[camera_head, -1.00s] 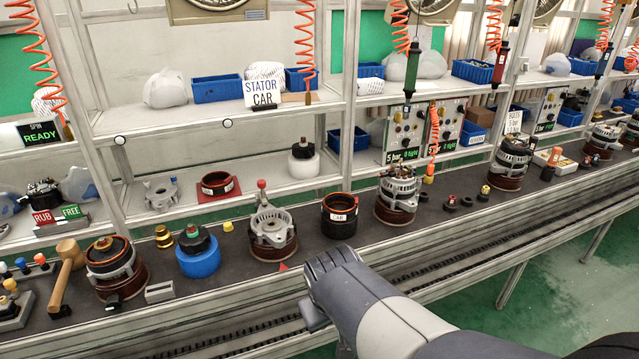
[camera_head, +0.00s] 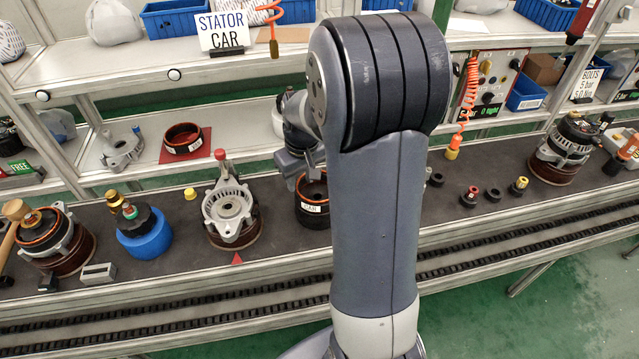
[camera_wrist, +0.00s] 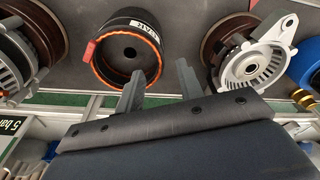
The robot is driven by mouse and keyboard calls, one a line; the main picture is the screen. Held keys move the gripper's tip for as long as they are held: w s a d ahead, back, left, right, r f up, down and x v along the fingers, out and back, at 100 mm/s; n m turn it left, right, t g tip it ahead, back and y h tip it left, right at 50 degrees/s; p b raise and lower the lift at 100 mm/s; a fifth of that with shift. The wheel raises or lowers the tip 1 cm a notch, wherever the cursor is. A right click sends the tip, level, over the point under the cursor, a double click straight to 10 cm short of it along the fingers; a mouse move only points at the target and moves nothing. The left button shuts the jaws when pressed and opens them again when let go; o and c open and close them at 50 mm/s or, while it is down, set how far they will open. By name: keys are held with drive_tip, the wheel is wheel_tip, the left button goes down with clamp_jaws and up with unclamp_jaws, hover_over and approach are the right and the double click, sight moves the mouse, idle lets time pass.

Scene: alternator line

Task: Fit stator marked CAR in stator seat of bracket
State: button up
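The stator marked CAR (camera_head: 313,214) is a dark ring with a white label, on the dark bench top. In the wrist view the stator (camera_wrist: 146,24) shows its orange-rimmed opening. The bracket (camera_head: 231,213), a silver casting with a round seat, stands left of it on a brown round base; the bracket also shows in the wrist view (camera_wrist: 250,66), at the right. My gripper (camera_wrist: 160,78) is open, with one finger over the stator's opening and the other right of its rim. Contact cannot be told. In the head view my arm hides part of the stator.
A second ring (camera_head: 182,139) lies on a red mat at the back left. A blue stand (camera_head: 145,238) with a black part is left of the bracket. A red-topped post (camera_head: 220,156) rises behind the bracket. An assembled alternator (camera_head: 565,150) stands at the right.

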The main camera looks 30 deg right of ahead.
sight(300, 195)
drive_tip(key=shift+w+f+p, duration=0.2)
drive_tip(key=shift+f+p, duration=0.05)
drive_tip(key=shift+f, duration=1.05)
drive_tip(key=shift+w+f+p, duration=0.25)
drive_tip(key=shift+f, duration=1.05)
drive_tip(key=shift+w+f+p, duration=0.2)
drive_tip(key=shift+f+p, duration=0.05)
drive_tip(key=shift+f, duration=1.05)
drive_tip(key=shift+c, duration=0.3)
clamp_jaws()
drive_tip(key=shift+r, duration=0.1)
